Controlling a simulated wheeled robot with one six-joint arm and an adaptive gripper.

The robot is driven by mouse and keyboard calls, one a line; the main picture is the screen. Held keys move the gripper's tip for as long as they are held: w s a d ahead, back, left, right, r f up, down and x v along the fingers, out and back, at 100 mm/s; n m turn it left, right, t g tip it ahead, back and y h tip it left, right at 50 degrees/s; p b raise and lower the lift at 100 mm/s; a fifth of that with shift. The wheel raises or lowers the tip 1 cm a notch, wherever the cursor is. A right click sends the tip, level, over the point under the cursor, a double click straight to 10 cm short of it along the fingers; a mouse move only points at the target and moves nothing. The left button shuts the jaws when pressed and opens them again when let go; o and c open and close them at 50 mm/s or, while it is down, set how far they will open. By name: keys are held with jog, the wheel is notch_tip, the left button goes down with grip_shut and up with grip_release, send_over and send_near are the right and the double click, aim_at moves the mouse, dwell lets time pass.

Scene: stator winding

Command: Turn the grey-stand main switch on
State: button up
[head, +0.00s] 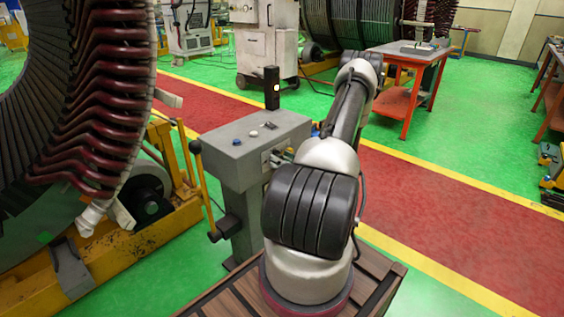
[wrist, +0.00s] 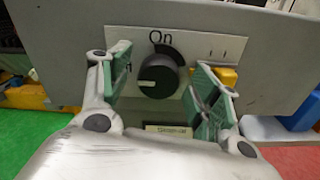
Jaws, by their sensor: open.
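The grey stand (head: 250,140) is in front of me in the head view, partly covered by my arm. In the wrist view, its main switch (wrist: 157,76) is a round black knob on a pale plate marked "On" at the top. A white mark on the knob points left, away from the "On" word. My gripper (wrist: 161,72) is open, with one green-padded finger on each side of the knob. Gaps show between the pads and the knob; contact cannot be seen. In the head view my gripper is hidden behind my arm.
The stand's top carries small buttons (head: 253,133) and a black post with a lit lamp (head: 271,88). A large stator with dark red coils (head: 105,100) stands close on the left on a yellow frame. A red table (head: 410,75) is farther back.

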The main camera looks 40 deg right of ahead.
jog(key=shift+c, duration=0.2)
jog(key=c, duration=1)
jog(key=shift+o, duration=0.2)
jog(key=shift+m, duration=0.4)
jog(key=shift+d+f+m, duration=0.1)
jog(key=shift+f+m, duration=0.05)
jog(key=shift+m, duration=4.15)
jog(key=shift+d+f+m, duration=0.1)
jog(key=shift+f+m, duration=0.05)
jog(key=shift+m, duration=4.15)
